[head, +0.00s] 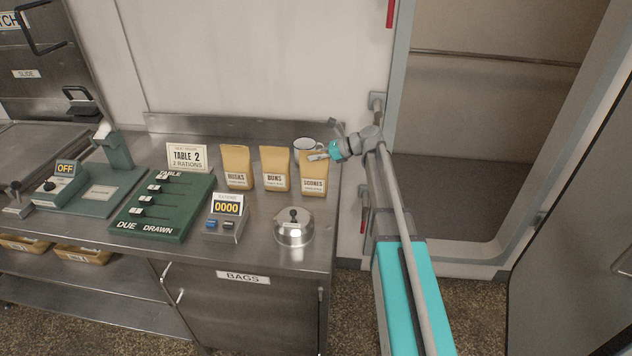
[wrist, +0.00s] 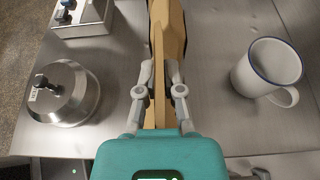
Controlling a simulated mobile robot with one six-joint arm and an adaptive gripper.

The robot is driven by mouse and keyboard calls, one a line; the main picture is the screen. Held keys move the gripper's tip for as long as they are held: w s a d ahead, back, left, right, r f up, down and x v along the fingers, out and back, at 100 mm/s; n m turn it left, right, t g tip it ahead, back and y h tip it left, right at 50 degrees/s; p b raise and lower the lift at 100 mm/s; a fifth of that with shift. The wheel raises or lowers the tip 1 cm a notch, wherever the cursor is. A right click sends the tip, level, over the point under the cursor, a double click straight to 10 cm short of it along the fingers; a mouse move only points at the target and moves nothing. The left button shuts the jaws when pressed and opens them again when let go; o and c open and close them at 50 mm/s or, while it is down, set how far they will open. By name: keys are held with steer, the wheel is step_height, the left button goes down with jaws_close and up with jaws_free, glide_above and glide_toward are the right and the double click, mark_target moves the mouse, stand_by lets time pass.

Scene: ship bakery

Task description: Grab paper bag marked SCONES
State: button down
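The paper bag marked SCONES (head: 313,180) is tan with a white label and stands upright on the steel counter, rightmost of three bags. My gripper (head: 318,156) reaches in from the right at its top. In the wrist view, the bag (wrist: 167,30) runs between the two fingers of my gripper (wrist: 158,72). The fingers lie close on both sides of its narrow upper part, with no clear gap, and look shut on it. The label is hidden in the wrist view.
The BUNS bag (head: 275,168) and RUSKS bag (head: 236,166) stand to the left. A white mug (head: 305,145) is behind the SCONES bag. A domed steel bell (head: 294,228) and counter box (head: 226,222) are in front. The counter (head: 322,235) ends just right.

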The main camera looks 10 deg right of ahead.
steer(key=shift+r, duration=0.15)
stand_by(0.5)
step_height(320, 180, up, 3)
steer(key=p, duration=0.3)
steer(key=shift+f, duration=0.2)
steer(key=s+r+p, duration=1)
steer(key=s, duration=0.4)
steer(key=shift+d, duration=0.1)
